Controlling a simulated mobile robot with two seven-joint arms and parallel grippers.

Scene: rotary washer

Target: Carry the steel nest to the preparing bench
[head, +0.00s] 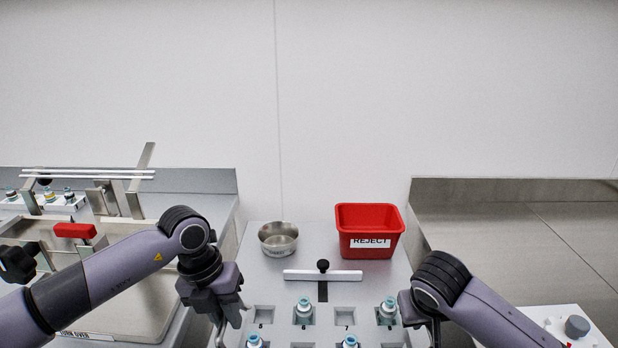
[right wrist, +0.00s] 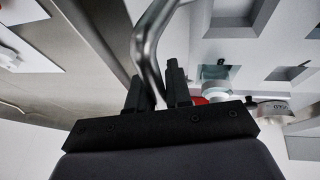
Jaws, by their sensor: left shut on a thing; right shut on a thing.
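The steel nest (head: 283,331) is a pale grey plate with numbered square pockets, at the bottom centre of the head view; its near part is cut off. Several teal-capped vials (head: 303,308) stand upright in some pockets, and other pockets are empty. My left gripper (head: 226,318) is shut at the nest's left side, on what looks like its handle. My right gripper (right wrist: 160,85) is shut on the nest's bent steel handle (right wrist: 152,45) in the right wrist view. In the head view the right gripper's fingertips are mostly hidden by the arm.
A red REJECT bin (head: 371,245) and a steel bowl (head: 278,244) stand behind the nest, near the wall. A white bar with a black knob (head: 323,265) lies in front of them. A tray station (head: 118,300) fills the left bench. The right bench (head: 500,245) has wide bare steel.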

